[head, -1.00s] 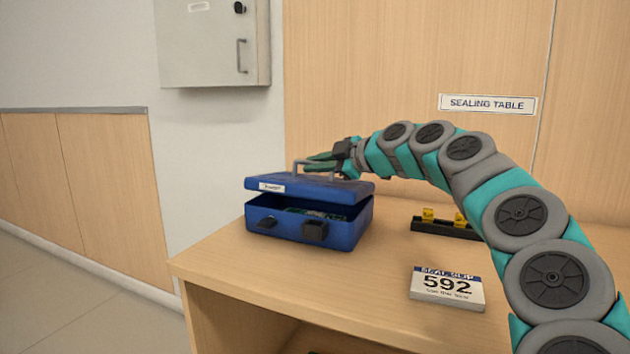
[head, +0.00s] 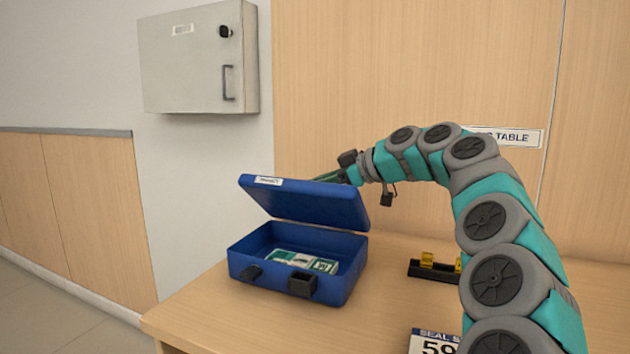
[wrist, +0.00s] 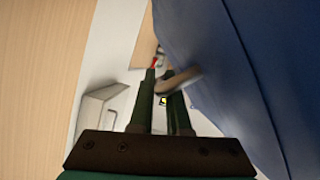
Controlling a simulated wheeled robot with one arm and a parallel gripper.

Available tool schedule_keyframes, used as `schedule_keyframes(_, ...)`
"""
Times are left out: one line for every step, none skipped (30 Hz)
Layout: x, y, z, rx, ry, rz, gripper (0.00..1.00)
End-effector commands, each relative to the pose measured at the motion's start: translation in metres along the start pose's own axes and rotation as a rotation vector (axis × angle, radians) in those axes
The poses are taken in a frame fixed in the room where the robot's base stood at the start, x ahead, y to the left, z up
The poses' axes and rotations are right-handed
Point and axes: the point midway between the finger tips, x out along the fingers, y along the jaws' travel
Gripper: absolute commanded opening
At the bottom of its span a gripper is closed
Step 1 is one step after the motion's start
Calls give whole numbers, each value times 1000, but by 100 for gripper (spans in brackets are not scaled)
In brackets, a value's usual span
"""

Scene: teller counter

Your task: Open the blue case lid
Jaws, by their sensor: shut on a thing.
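The blue case (head: 335,290) sits on the wooden table with its lid (head: 310,203) tilted up, its front edge well above the box and its rear side lower. Green and white contents (head: 300,262) show inside. My gripper (head: 335,177) is behind and above the lid in the head view, its fingertips mostly hidden there. In the wrist view my gripper (wrist: 165,82) is shut on the lid's grey handle (wrist: 181,80), beside the blue lid surface (wrist: 215,60).
A seal slip card (head: 432,342) lies at the table's front. A black holder with yellow pieces (head: 432,268) stands to the right of the case. A grey wall cabinet (head: 195,60) hangs at the upper left. The wooden table (head: 215,312) is clear left of the case.

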Motion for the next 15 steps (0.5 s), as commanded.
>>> schedule_keyframes(0,1,0,6,-1,-1,0)
schedule_keyframes(0,1,0,9,-1,-2,0)
schedule_keyframes(0,1,1,12,-1,-3,0)
schedule_keyframes(0,0,1,13,-1,-4,0)
schedule_keyframes(0,0,1,14,-1,-4,0)
schedule_keyframes(0,0,1,15,-1,-4,0)
schedule_keyframes(0,0,1,15,-1,-4,0)
schedule_keyframes(0,0,1,15,-1,-4,0)
schedule_keyframes(0,0,1,15,-1,-4,0)
schedule_keyframes(0,0,1,15,-1,-4,0)
schedule_keyframes(0,0,1,15,-1,-4,0)
schedule_keyframes(0,0,1,15,-1,-4,0)
schedule_keyframes(0,0,1,15,-1,-4,0)
schedule_keyframes(0,0,1,15,-1,-4,0)
schedule_keyframes(0,0,1,14,-1,-4,17)
